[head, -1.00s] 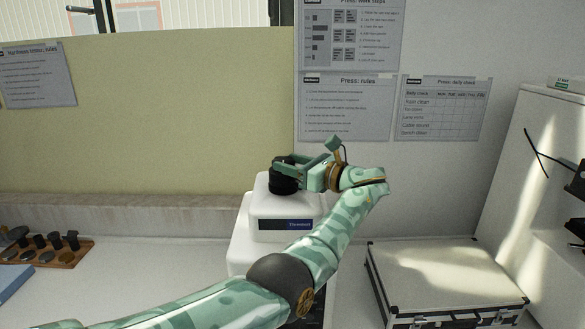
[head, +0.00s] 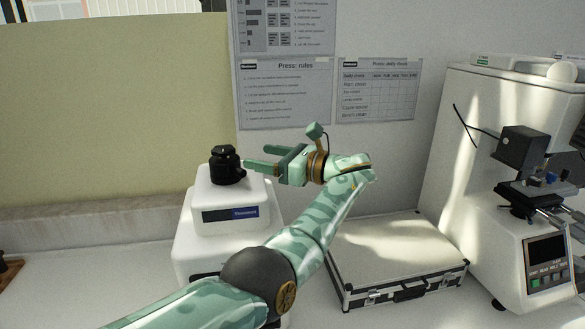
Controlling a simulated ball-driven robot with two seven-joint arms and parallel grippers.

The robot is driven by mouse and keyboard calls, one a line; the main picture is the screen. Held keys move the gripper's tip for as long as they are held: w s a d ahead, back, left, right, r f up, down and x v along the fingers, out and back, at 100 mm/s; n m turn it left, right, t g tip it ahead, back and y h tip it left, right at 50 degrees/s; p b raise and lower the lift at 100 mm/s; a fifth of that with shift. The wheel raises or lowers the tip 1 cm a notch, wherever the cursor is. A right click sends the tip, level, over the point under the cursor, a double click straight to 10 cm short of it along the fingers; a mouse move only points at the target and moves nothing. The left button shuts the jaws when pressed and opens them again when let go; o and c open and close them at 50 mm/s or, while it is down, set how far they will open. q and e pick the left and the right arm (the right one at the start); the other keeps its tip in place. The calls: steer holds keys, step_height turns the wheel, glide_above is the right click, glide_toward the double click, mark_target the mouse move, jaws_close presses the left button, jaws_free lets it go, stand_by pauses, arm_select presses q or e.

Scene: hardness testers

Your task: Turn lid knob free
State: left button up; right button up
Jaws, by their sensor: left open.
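The black lid knob (head: 227,165) stands upright on top of a white press (head: 226,193) with a dark blue label plate. My left gripper (head: 257,158) is open and empty just to the right of the knob. Its two green fingers point left toward the knob, with a small gap between them and the knob. My left forearm hides the lower right of the press. My right gripper is not in view.
A silver-edged case (head: 390,255) lies on the bench right of the press. A white hardness tester (head: 500,180) with a dark head and display stands at the far right. Printed sheets (head: 285,95) hang on the wall behind. The bench left of the press is mostly clear.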

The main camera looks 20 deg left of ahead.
arm_select(q)
steer(key=d+b, duration=0.3)
steer(key=d, duration=0.4)
steer(key=shift+s+b, duration=0.25)
steer(key=shift+b, duration=0.05)
steer(key=shift+d+r, duration=0.1)
